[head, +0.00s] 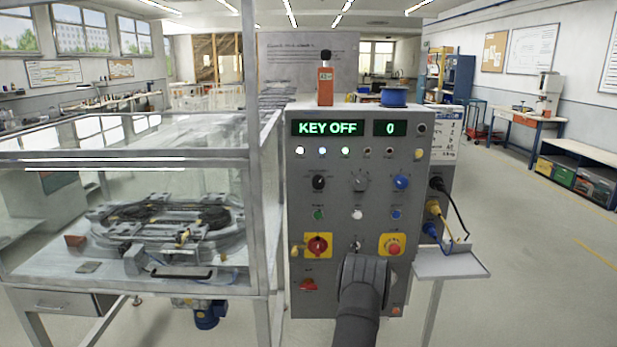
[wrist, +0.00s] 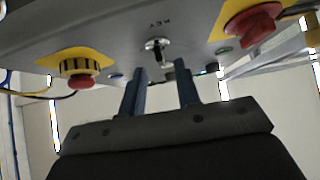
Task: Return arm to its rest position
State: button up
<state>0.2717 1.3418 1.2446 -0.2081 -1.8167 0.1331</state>
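The grey control panel (head: 335,225) stands upright in front of me, and its display (head: 327,128) reads "KEY OFF" beside a "0". My arm (head: 365,285) reaches up to the lower middle of the panel in the head view and hides my fingers there. In the wrist view my gripper (wrist: 161,66) is open, with a clear gap between its two fingers. The key switch (wrist: 157,45) sits just beyond the fingertips, in line with the gap, and neither finger visibly touches it. It also shows above my arm in the head view (head: 356,246).
A red rotary switch (head: 317,246) and a red emergency stop (head: 393,245) flank the key switch. The framed glass enclosure (head: 250,200) with the ring track (head: 165,220) stands close on the left. A small shelf (head: 450,262) with cables juts out right. Floor beyond is open.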

jog(key=v, duration=0.7)
jog(key=x, duration=1.1)
jog(key=shift+w+r, duration=0.15)
jog(key=m+g+h, duration=0.3)
jog(key=m+h, duration=0.2)
jog(key=m, duration=0.2)
jog(key=m+g+h, duration=0.3)
jog(key=m+h, duration=0.2)
jog(key=m, duration=0.2)
jog(key=a+m+g+h, duration=0.1)
jog(key=m+g+h, duration=0.2)
jog(key=m+h, duration=0.2)
jog(key=shift+a+r+m+g, duration=0.1)
jog(key=shift+r+m+g, duration=0.05)
jog(key=shift+m, duration=0.45)
jog(key=shift+r+m+g, duration=0.15)
jog(key=shift+m, duration=0.45)
send_near(355, 249)
jog(key=shift+m+g, duration=0.3)
jog(key=shift+m, duration=0.1)
jog(key=v, duration=0.4)
jog(key=shift+a+f, duration=0.1)
jog(key=shift+a, duration=0.15)
